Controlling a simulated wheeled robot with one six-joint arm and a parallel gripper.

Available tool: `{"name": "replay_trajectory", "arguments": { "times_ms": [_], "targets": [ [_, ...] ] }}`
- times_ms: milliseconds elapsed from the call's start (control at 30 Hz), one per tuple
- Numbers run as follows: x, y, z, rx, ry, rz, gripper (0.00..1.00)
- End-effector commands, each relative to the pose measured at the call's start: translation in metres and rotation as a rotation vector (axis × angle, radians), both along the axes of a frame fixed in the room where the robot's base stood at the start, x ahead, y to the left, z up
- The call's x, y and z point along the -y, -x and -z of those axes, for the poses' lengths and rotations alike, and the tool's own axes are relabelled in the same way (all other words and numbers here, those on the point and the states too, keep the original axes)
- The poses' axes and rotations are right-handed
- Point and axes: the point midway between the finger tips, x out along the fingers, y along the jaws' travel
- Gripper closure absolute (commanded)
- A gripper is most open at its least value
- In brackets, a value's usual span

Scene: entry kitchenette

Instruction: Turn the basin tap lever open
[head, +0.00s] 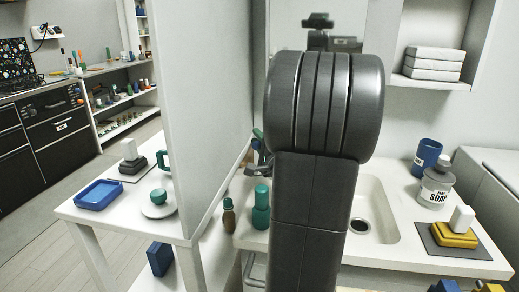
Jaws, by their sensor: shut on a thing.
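The white basin (385,207) is set in the counter, and its right part with the dark drain (360,226) shows in the head view. My own dark grey arm stands upright in the middle of the picture and covers the basin's left and back part. The tap and its lever cannot be made out; they are hidden behind my arm. My gripper is not clearly visible either. A small dark grey shape (261,166) juts out at the left of my arm, and I cannot tell what it is.
A green bottle (261,208) and a brown bottle (229,216) stand left of my arm. At the right are a soap jar (435,187), a blue cup (426,157) and a yellow block (453,235) on a grey mat. A white partition (205,110) rises at the left.

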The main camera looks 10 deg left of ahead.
Motion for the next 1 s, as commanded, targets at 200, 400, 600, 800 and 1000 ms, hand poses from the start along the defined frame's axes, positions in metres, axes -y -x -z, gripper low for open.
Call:
{"name": "replay_trajectory", "arguments": {
  "times_ms": [200, 400, 600, 800, 1000],
  "targets": [
    [-0.001, -0.001, 0.002, -0.003, 0.001, 0.021, 1.00],
    [-0.001, -0.001, 0.001, -0.004, 0.001, 0.022, 1.00],
    [-0.001, -0.001, 0.001, -0.003, 0.001, 0.022, 0.64],
    [-0.001, -0.001, 0.000, -0.002, 0.000, 0.022, 0.58],
    [-0.001, -0.001, -0.007, 0.001, 0.001, 0.022, 0.58]
  ]
}}
